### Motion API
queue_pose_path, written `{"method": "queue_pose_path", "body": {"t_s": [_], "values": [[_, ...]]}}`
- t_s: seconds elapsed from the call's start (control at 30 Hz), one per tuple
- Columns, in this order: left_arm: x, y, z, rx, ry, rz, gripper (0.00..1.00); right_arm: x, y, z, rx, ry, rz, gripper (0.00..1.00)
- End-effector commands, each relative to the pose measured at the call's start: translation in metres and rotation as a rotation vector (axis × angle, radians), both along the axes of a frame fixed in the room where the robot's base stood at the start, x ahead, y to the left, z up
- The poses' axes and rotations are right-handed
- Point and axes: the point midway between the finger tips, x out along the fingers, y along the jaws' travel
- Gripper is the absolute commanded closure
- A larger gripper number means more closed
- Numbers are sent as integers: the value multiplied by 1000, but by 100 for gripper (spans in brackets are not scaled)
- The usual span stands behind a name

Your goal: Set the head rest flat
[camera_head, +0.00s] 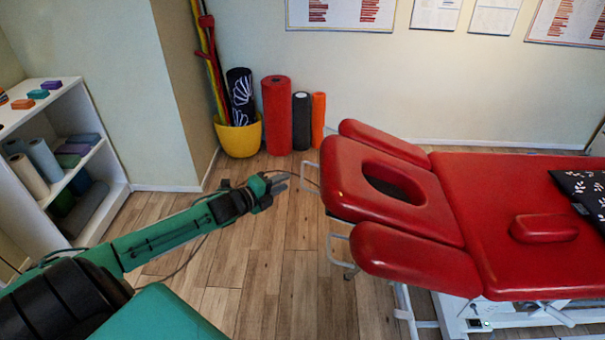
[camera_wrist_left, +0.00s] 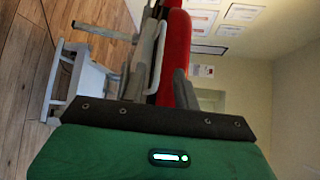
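The head rest (camera_head: 345,178) is a red padded section with an oval face hole, at the left end of the red treatment table (camera_head: 480,200). Its free left end looks raised, so it slopes down toward the table. A thin white bar loop (camera_head: 306,178) sticks out at that end. My left gripper (camera_head: 284,181) is just left of the loop, apart from it, its grey fingers spread and empty. In the left wrist view, red padding (camera_wrist_left: 174,55) shows sideways beyond the fingers (camera_wrist_left: 163,70). My right gripper is out of view.
Two red arm pads (camera_head: 385,140) flank the head rest. A dark patterned cushion (camera_head: 585,190) lies on the table. Rollers (camera_head: 277,115) and a yellow pot (camera_head: 239,137) stand by the wall. A white shelf (camera_head: 100,165) is at left. The wooden floor between is clear.

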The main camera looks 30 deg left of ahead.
Motion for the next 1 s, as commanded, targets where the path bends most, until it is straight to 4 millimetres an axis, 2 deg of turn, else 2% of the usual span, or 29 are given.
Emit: {"method": "queue_pose_path", "body": {"t_s": [0.2,0.6,0.8,1.0], "values": [[25,-6,-3,0,-2,1,69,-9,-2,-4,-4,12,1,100],[68,-15,-10,-1,0,1,69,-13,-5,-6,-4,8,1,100],[81,-18,-13,0,0,0,69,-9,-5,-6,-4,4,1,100],[84,-19,-14,0,1,0,69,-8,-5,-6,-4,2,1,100]]}}
